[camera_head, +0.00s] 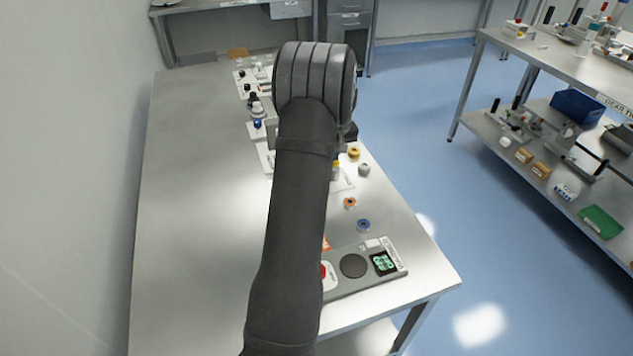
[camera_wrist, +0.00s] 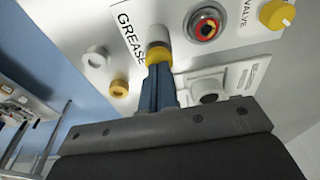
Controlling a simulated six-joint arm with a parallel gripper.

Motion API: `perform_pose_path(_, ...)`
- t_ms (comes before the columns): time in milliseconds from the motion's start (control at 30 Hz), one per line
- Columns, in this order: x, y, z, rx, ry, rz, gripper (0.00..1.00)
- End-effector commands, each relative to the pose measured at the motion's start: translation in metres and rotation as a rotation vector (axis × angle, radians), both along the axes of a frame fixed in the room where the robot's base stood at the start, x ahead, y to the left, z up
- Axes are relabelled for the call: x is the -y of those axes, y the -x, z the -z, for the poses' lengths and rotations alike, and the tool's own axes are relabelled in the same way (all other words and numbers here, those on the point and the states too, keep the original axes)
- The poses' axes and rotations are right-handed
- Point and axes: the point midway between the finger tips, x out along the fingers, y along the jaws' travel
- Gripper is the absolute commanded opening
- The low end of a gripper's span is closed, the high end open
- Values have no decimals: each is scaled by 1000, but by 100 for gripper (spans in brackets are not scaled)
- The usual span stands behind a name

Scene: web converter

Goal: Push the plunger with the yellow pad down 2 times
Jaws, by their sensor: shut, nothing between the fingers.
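The plunger with the yellow pad (camera_wrist: 158,54) shows in the wrist view as a short pale cylinder beside the printed word GREASE. My gripper (camera_wrist: 158,72) has its blue fingers shut together with nothing between them. The fingertips line up with the yellow pad and overlap its edge in the wrist view; I cannot tell whether they touch it. The fingertips are hidden there.
Near the plunger are a red-and-yellow button (camera_wrist: 205,25), a yellow knob (camera_wrist: 278,14) and a grey-knobbed panel (camera_wrist: 209,94). A yellow ring (camera_head: 353,153), a grey ring (camera_head: 364,169), an orange ring (camera_head: 349,203) and a blue ring (camera_head: 363,225) lie loose. The table's left side (camera_head: 200,200) is clear.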

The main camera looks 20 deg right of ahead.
Motion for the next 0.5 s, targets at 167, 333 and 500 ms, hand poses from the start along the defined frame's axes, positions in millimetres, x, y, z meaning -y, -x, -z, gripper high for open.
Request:
perform_pose_path(167, 0, 0, -4, 0, 0, 0, 0)
perform_pose_path(333, 0, 0, -15, 1, 1, 0, 0)
perform_pose_path(500, 0, 0, -25, 1, 1, 0, 0)
